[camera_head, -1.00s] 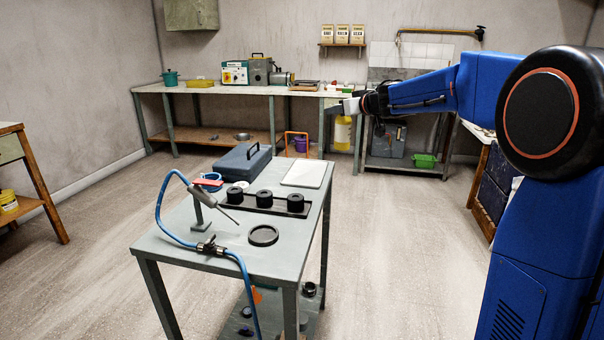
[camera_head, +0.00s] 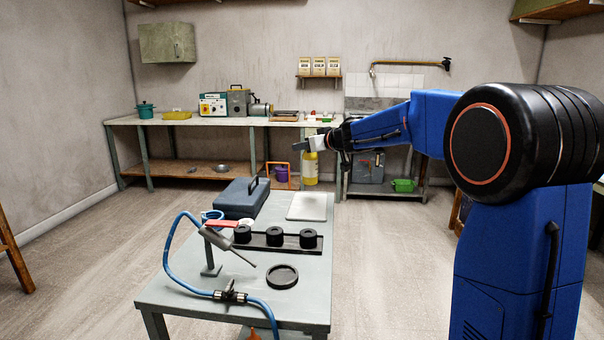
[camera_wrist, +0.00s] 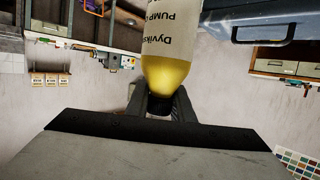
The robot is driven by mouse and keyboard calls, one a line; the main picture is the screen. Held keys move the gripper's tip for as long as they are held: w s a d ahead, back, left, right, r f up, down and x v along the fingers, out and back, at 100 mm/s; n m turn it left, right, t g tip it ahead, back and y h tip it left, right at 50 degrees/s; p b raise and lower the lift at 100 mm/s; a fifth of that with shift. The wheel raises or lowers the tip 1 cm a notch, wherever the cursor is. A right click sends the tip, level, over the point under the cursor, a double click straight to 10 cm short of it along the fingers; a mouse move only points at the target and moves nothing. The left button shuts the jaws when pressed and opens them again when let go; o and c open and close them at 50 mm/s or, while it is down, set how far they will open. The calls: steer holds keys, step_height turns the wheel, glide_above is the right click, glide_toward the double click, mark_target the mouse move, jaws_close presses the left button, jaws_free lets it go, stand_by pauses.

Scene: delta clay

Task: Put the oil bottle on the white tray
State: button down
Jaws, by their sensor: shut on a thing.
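The oil bottle (camera_head: 310,170), with yellow oil and a pale label, hangs upright from my gripper (camera_head: 308,145). In the wrist view my gripper (camera_wrist: 158,100) is shut on the dark neck of the oil bottle (camera_wrist: 167,72). The white tray (camera_head: 307,206) lies flat and empty on the grey-green table, at its far right part. In the head view the bottle shows just above and behind the tray. I cannot tell its exact height or distance from it.
A blue-grey case (camera_head: 241,200) stands left of the tray. A black rack (camera_head: 260,247) with three round black pieces lies in front of it. A soldering-like tool with blue hose (camera_head: 172,240) and a black ring (camera_head: 283,276) are nearer. A long bench (camera_head: 220,121) is behind.

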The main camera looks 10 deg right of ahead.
steer(key=shift+f, duration=3)
steer(key=c, duration=1.5)
jaws_free()
steer(key=shift+c, duration=0.2)
